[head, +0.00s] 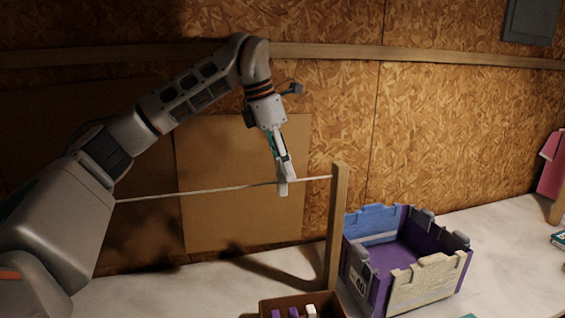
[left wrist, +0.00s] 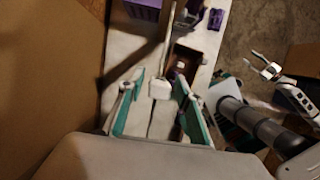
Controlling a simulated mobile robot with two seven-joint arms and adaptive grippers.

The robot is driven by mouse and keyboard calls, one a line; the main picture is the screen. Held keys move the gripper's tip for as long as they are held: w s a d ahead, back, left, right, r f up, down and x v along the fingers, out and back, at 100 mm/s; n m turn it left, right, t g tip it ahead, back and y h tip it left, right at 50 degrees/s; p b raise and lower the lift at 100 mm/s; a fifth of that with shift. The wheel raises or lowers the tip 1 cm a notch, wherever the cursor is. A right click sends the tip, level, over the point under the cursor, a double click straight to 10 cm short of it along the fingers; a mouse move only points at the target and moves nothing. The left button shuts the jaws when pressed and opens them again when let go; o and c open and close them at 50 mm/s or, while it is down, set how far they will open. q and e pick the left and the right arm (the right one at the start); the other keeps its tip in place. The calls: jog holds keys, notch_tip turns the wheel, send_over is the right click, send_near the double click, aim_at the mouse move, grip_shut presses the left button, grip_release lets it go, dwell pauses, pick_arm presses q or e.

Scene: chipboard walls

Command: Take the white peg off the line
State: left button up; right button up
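The white peg (head: 283,188) sits on the pale line (head: 225,189), a little left of the wooden post (head: 338,230). My left gripper (head: 281,172) is at the peg from above in the head view. In the left wrist view the left gripper (left wrist: 160,88) has its two teal-lined fingers apart, with the white peg (left wrist: 160,94) between the fingertips. There is a visible gap on each side of the peg. My right gripper (left wrist: 264,67) shows at the right of the left wrist view, its fingers apart and empty. It is not in the head view.
A small brown box (head: 267,309) with purple and white pegs stands at the front near the post. A purple crate (head: 430,283) with beige and blue parts stands right of the post. A cardboard sheet (head: 225,225) leans behind the line.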

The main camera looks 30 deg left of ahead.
pick_arm(q)
grip_shut()
jog(key=shift+r, duration=2.6)
jog(key=shift+r, duration=0.15)
jog(key=shift+r, duration=1.9)
